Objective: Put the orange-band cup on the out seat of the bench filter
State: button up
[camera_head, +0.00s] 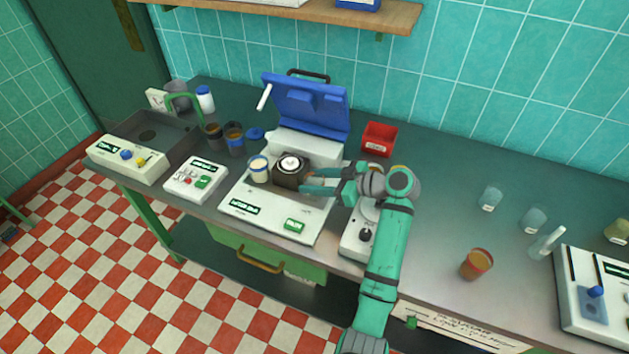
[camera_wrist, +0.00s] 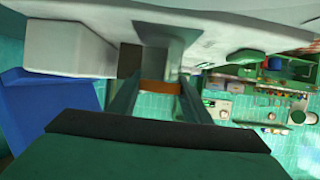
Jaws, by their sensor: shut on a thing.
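The bench filter is the white machine (camera_head: 262,214) on the bench, with its blue lid (camera_head: 305,105) raised. My gripper (camera_head: 305,180) is low over its right part, beside a dark brown block with a round white top (camera_head: 290,170). In the wrist view my gripper (camera_wrist: 160,90) is shut on the orange-band cup, whose orange band (camera_wrist: 160,87) shows between the fingers. The rest of this cup is hard to make out, and whether it touches a seat is unclear. A blue-band cup (camera_head: 259,171) stands on the machine, left of the block.
A red bin (camera_head: 379,139) stands behind my gripper. Dark cups (camera_head: 233,138) and a small white panel device (camera_head: 195,178) are at the left. An amber jar (camera_head: 476,264) and pale glassware (camera_head: 534,219) stand at the right. The bench between my arm and the glassware is mostly clear.

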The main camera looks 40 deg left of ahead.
jog(key=shift+f, duration=0.15)
jog(key=o, duration=1.1)
jog(key=shift+c, duration=0.2)
jog(key=shift+w+d+r, duration=0.25)
jog(key=v, duration=1.1)
jog(key=shift+s+d+r, duration=0.2)
jog(key=shift+w, duration=0.1)
